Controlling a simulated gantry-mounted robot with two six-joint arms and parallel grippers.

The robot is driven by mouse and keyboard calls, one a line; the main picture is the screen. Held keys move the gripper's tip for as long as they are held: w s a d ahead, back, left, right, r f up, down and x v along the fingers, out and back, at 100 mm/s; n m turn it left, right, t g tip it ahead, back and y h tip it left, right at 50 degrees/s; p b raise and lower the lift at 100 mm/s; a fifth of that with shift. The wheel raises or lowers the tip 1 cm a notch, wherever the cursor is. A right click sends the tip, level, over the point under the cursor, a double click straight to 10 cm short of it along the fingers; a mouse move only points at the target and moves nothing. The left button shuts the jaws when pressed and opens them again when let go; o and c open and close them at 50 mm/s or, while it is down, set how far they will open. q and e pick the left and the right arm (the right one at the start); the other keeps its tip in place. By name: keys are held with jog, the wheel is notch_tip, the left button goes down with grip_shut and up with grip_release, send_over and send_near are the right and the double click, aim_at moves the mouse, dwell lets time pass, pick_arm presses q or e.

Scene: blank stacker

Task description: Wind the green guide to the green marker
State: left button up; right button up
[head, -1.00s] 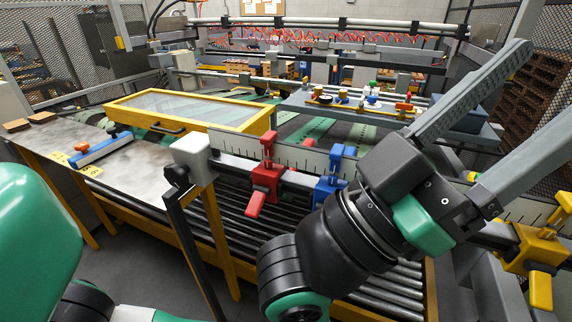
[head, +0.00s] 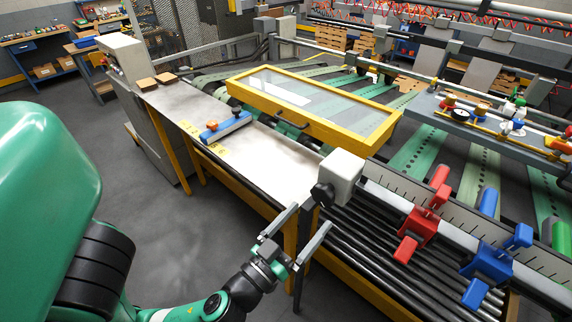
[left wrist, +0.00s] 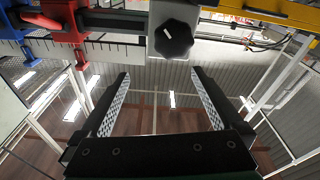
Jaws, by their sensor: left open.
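The black knob (head: 322,195) sits on the pale end box (head: 343,176) of the scale rail. My left gripper (head: 314,216) is open and empty, just below and in front of the knob, apart from it. In the left wrist view the knob (left wrist: 173,38) is ahead, beyond the open fingertips (left wrist: 158,73). The green guide (head: 561,238) shows only partly at the right edge of the head view. I cannot make out the green marker. My right gripper is not in view.
The red guide (head: 419,227) and blue guide (head: 490,263) stand on the rail beside the scale (head: 440,222). Rollers (head: 375,255) run below. A yellow-framed clear cover (head: 310,95) and a metal table (head: 270,155) lie behind. Open floor is at left.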

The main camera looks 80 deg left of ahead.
aim_at(319, 198)
pick_arm(q)
jog(key=s+f+m+g+h+p, duration=0.1)
jog(key=s+f+p, duration=0.1)
jog(key=s, duration=0.2)
jog(key=p+x, duration=0.5)
jog(key=x, duration=0.6)
jog(key=shift+w+d+r, duration=0.15)
jog(key=shift+w+d, duration=0.05)
jog(key=shift+w+a, duration=0.35)
jog(key=shift+w, duration=0.1)
jog(key=shift+f, duration=0.2)
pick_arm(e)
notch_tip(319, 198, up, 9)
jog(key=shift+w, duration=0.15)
pick_arm(q)
jog(key=shift+c, duration=0.3)
jog(key=c, duration=1.2)
jog(key=shift+o, duration=0.2)
jog(key=shift+m, duration=0.3)
